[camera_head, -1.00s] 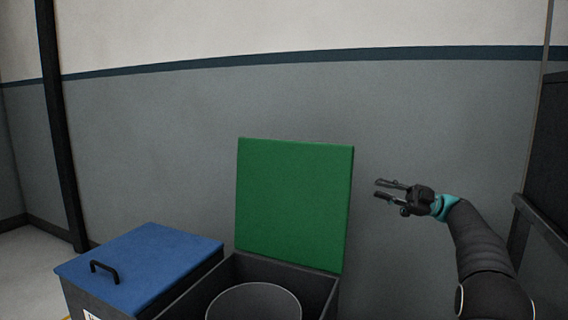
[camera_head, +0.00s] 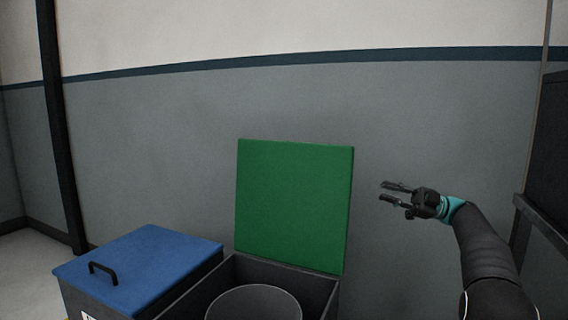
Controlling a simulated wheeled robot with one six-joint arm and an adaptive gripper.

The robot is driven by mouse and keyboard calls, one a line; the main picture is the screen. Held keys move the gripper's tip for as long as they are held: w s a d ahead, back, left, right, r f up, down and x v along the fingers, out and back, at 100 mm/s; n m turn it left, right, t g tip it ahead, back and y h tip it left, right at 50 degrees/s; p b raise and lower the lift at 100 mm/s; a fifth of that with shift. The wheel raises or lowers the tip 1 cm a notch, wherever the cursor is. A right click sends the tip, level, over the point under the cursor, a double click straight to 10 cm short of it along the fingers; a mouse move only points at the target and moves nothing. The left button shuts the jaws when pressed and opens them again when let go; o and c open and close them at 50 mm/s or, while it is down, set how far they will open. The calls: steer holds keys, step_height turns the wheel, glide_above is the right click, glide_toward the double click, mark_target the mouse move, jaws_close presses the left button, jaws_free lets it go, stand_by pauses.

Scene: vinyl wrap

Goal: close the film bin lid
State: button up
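A green lid (camera_head: 294,205) stands raised, nearly upright, at the back of an open dark grey bin (camera_head: 322,288). A round dark container (camera_head: 254,300) sits inside that bin. My gripper (camera_head: 388,192) is to the right of the green lid, in front of the grey wall. Its fingers point left, spread apart, with nothing between them. A gap shows between the fingertips and the lid's right edge. The front of the open bin is cut off by the bottom of the picture.
A second bin with a shut blue lid (camera_head: 150,262) and a black handle (camera_head: 103,271) stands at the left, beside the open bin. A grey wall (camera_head: 180,150) is behind both. A dark post (camera_head: 60,140) is at the left and a dark structure (camera_head: 545,160) at the far right.

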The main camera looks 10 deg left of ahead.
steer(key=v, duration=0.7)
steer(key=shift+d, duration=0.25)
